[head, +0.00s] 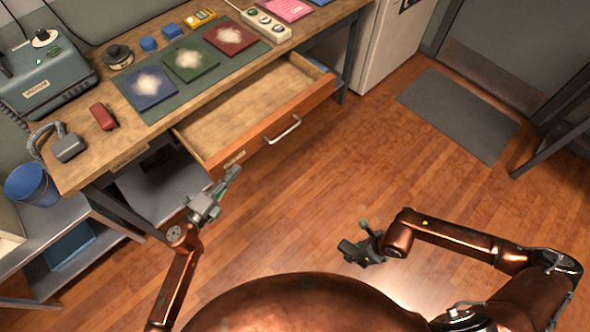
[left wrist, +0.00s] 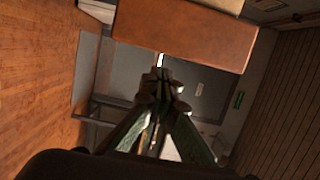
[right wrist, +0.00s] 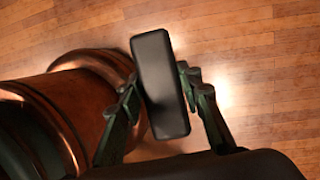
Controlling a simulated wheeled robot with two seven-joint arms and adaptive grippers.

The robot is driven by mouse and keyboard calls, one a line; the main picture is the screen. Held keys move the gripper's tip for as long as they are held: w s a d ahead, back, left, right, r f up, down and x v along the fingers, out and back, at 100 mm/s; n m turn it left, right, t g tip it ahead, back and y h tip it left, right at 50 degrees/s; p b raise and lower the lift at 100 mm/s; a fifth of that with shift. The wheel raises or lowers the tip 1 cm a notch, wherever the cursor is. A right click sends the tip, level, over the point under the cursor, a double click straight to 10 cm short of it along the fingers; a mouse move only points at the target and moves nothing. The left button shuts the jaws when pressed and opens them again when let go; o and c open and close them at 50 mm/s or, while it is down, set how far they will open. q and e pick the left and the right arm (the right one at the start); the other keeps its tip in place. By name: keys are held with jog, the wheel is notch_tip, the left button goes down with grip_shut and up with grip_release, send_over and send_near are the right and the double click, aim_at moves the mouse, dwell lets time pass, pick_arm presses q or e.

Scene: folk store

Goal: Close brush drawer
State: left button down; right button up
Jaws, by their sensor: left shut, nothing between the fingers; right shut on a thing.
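The wooden drawer (head: 282,122) is pulled out from under the workbench and looks empty inside. Its brown front has a metal handle; the front panel also shows in the left wrist view (left wrist: 185,35). My left gripper (head: 232,174) is shut and empty, just in front of the left end of the drawer front. Its closed fingertips show in the left wrist view (left wrist: 160,78), below the panel; I cannot tell whether they touch it. My right gripper (head: 358,243) is away from the drawer, over the floor, shut on a dark block (right wrist: 160,85).
The workbench (head: 75,170) holds a green mat with blue, green and red powdered squares (head: 189,60), a red stapler-like item (head: 103,116) and a grey machine (head: 45,75). A lower shelf and blue bin (head: 32,184) stand left.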

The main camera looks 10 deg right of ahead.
pick_arm(q)
jog(key=shift+w+a, duration=0.4)
jog(key=shift+w, duration=0.15)
pick_arm(e)
jog(key=shift+f, duration=0.25)
